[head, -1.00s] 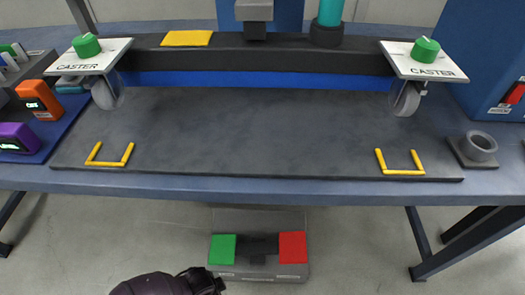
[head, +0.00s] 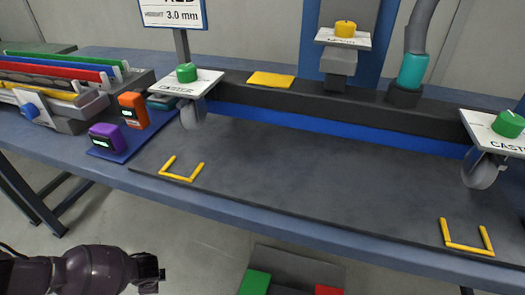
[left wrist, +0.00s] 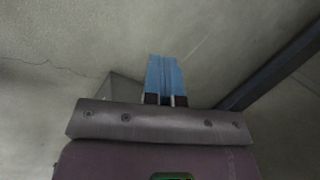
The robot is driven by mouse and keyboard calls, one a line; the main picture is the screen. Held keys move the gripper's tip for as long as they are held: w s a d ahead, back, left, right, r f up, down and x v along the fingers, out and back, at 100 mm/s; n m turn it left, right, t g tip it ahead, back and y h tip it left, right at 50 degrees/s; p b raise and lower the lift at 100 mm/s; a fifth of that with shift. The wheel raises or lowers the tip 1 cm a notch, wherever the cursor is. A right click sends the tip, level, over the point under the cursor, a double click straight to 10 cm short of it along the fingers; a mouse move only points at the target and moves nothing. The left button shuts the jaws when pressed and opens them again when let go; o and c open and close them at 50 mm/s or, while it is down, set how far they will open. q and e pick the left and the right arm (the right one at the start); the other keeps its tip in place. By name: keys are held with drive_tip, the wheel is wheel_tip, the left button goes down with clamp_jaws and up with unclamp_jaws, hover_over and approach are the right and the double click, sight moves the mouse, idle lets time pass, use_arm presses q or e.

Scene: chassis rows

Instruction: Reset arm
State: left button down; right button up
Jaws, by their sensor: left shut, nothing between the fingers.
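My left gripper (head: 150,273) is low in the head view, in front of the table and below its front edge, over the floor. Its arm comes in from the lower left. In the left wrist view the two blue fingers (left wrist: 164,76) are side by side and shut, with nothing held. My right gripper is in neither view.
The table (head: 215,205) carries a dark mat (head: 300,180) with yellow brackets (head: 182,177). Caster plates (head: 178,84) stand at both ends of the dark beam. Orange (head: 133,110) and purple (head: 106,137) devices sit at left. A bin with green (head: 255,283) and red pads is on the floor.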

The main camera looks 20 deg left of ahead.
use_arm(q)
drive_tip(key=s+d+r+t+h, duration=0.1)
drive_tip(key=s+d+r+h, duration=0.1)
drive_tip(key=s+d, duration=0.35)
drive_tip(key=s+d+r+t+h, duration=0.1)
drive_tip(key=s+d+r+h, duration=0.1)
drive_tip(key=s, duration=0.6)
drive_tip(key=s+d+r+t+h, duration=0.15)
drive_tip(key=s+r, duration=0.25)
drive_tip(key=r, duration=0.7)
drive_tip(key=s+d+r+t+h, duration=0.1)
drive_tip(key=s+d+r+t, duration=0.2)
drive_tip(key=r, duration=0.8)
drive_tip(key=d+f+n+t+y, duration=0.1)
drive_tip(key=d+n+t+y, duration=0.1)
drive_tip(key=d+n, duration=0.55)
wheel_tip(320, 180, up, 10)
drive_tip(key=a+n+t+p, duration=0.1)
drive_tip(key=a+n+p, duration=0.1)
drive_tip(key=p, duration=1.4)
drive_tip(key=shift+s+n+y, duration=0.35)
drive_tip(key=shift+s+n, duration=0.05)
drive_tip(key=shift+n, duration=0.25)
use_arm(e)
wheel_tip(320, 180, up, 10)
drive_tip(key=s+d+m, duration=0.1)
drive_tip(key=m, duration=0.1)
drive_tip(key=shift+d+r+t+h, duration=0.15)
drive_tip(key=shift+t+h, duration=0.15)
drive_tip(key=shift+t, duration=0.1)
